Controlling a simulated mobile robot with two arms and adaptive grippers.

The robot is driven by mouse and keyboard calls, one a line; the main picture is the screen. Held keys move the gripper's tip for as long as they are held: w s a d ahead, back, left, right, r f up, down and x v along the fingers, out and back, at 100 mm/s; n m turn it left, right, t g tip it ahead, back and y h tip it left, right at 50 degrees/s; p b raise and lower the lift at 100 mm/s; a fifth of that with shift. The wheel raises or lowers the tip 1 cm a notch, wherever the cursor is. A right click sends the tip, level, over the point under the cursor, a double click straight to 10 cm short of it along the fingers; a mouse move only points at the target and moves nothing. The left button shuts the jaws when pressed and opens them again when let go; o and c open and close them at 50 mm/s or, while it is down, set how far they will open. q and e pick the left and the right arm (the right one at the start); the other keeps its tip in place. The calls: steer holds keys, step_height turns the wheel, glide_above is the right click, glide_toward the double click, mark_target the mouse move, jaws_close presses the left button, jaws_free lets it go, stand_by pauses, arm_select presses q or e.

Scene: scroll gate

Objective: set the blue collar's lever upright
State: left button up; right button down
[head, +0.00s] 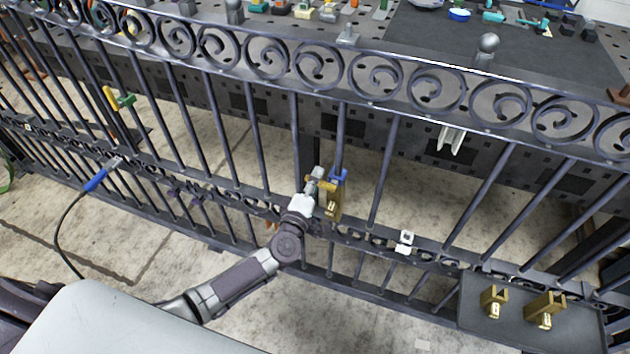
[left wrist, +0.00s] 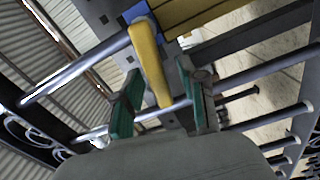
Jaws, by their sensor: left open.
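The blue collar (head: 338,178) sits on an upright bar of the gate, above the lower scroll band, with a brass block (head: 331,206) just below it. Part of the blue collar shows at the top of the left wrist view (left wrist: 133,15). Its yellow lever (left wrist: 150,60) sticks out from it toward my wrist camera; in the head view my gripper mostly hides it. My left gripper (head: 314,180) is at the collar's left side. In the left wrist view its green-padded fingers (left wrist: 160,75) are apart, one on each side of the lever. I cannot tell whether either touches it. My right gripper is not in view.
A green collar with a yellow lever (head: 122,99) is on a bar at left. A blue-handled cable (head: 97,180) hangs on the gate. A dark tray (head: 520,335) with brass brackets is at lower right. A cluttered bench (head: 420,50) stands behind the gate.

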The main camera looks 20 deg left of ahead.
arm_select(q)
jaws_close()
stand_by(0.3)
